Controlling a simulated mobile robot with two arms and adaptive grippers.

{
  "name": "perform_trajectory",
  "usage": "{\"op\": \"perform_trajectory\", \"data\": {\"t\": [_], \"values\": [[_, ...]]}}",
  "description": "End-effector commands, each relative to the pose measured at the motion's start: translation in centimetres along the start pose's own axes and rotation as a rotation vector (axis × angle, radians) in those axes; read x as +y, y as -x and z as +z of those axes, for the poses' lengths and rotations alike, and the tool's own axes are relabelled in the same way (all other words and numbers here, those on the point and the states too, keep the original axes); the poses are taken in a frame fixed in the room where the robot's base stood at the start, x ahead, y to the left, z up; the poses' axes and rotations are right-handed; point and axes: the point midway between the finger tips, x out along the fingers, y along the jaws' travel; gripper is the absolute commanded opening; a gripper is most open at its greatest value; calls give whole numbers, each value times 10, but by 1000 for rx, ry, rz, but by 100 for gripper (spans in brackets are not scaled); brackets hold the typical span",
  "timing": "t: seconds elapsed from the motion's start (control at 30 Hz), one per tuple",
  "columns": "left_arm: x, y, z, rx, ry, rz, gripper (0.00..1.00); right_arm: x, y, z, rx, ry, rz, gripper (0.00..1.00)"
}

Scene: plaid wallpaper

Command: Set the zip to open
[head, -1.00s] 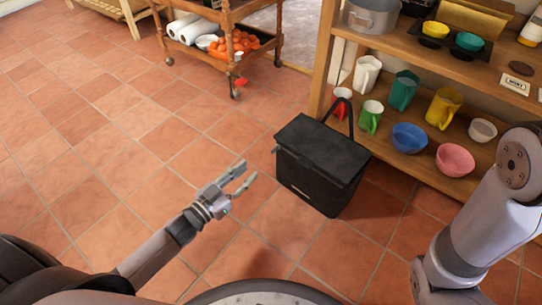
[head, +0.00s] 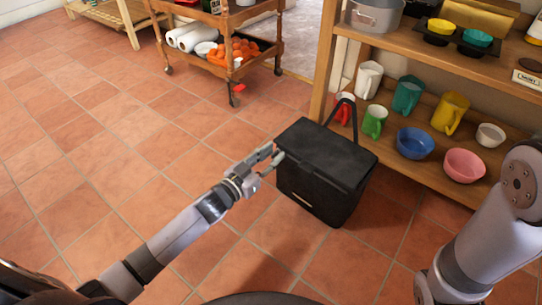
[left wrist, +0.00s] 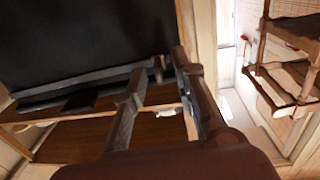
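A black box-shaped bag (head: 325,170) with a flat lid and a raised handle (head: 346,115) stands upright on the tiled floor. Its dark side and lid edge fill the upper left of the left wrist view (left wrist: 80,40). I cannot make out the zip or its slider for certain; a small dark tab (left wrist: 80,102) shows below the edge. My left gripper (head: 274,157) is at the lid's left corner, its fingers apart and nothing seen between them. The fingers also show in the left wrist view (left wrist: 165,68). I cannot tell whether they touch the bag. My right gripper is out of view.
A wooden shelf (head: 400,165) with mugs and bowls stands right behind the bag. A wooden trolley (head: 215,70) with paper rolls and orange items is at the back. The tiled floor (head: 90,150) at left is clear.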

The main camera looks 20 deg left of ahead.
Motion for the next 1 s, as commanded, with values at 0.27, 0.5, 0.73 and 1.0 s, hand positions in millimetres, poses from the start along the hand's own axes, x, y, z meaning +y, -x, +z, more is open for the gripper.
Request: {"op": "perform_trajectory", "data": {"t": [0.27, 0.5, 0.73, 1.0], "values": [[0, 0, 0, 1, 0, 0, 6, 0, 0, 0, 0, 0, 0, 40], [0, 0, 0, 1, 0, 0, 0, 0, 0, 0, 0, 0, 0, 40], [0, 0, 0, 1, 0, 0, 0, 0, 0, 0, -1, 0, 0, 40], [0, 0, 0, 1, 1, 0, 0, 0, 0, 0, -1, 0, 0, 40]]}}
